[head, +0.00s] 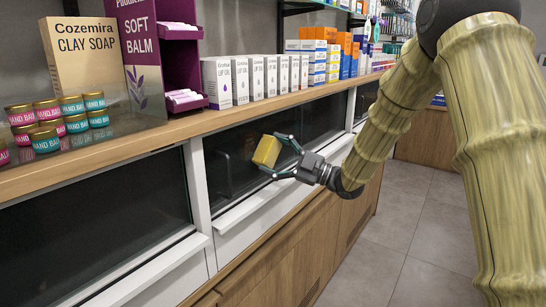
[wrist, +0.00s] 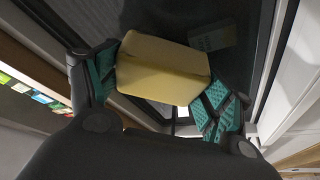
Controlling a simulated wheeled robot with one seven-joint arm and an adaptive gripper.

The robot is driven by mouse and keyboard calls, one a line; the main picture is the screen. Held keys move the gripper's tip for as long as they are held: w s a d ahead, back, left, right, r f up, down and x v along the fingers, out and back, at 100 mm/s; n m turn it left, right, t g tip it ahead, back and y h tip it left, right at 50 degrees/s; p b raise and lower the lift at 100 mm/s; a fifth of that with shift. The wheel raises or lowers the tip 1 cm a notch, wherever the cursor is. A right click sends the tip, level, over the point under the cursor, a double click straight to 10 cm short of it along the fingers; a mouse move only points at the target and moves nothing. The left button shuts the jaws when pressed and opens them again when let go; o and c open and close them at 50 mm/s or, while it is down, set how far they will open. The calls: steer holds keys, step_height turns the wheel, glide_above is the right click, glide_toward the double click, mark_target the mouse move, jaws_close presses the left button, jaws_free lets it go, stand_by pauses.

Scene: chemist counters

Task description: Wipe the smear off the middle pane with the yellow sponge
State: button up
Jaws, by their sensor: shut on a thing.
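The yellow sponge (head: 265,151) is a small block held between the fingers of my gripper (head: 271,154), in front of the middle pane (head: 312,118). In the wrist view the sponge (wrist: 162,68) is gripped between two teal-padded fingers, with the dark pane (wrist: 262,50) behind it. I cannot tell whether the sponge touches the glass. A faint greyish patch (wrist: 213,38) shows on the dark surface beyond the sponge; I cannot tell whether it is the smear or a reflection. No clear smear shows in the head view, where sponge and gripper cover part of the pane.
A white sill (head: 262,204) runs below the middle pane, and a wooden counter ledge (head: 165,134) above it carries boxes and jars. White posts separate it from the left pane (head: 90,240) and right pane (head: 366,100). The floor (head: 400,235) at right is clear.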

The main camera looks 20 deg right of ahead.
steer(key=w+d+b, duration=0.1)
steer(key=w+d, duration=0.3)
steer(key=d, duration=0.1)
steer(key=shift+w+d, duration=0.25)
steer(key=shift+d, duration=0.05)
stand_by(0.6)
steer(key=shift+s+a+b, duration=0.55)
steer(key=shift+s+a, duration=0.7)
steer(key=shift+a, duration=0.3)
steer(key=shift+s+a+b, duration=0.5)
steer(key=shift+s+a, duration=0.7)
steer(key=shift+a, duration=0.3)
steer(key=shift+d, duration=0.15)
steer(key=shift+s+d, duration=0.9)
steer(key=shift+s, duration=0.3)
steer(key=shift+s+d, duration=0.9)
steer(key=shift+s, duration=0.3)
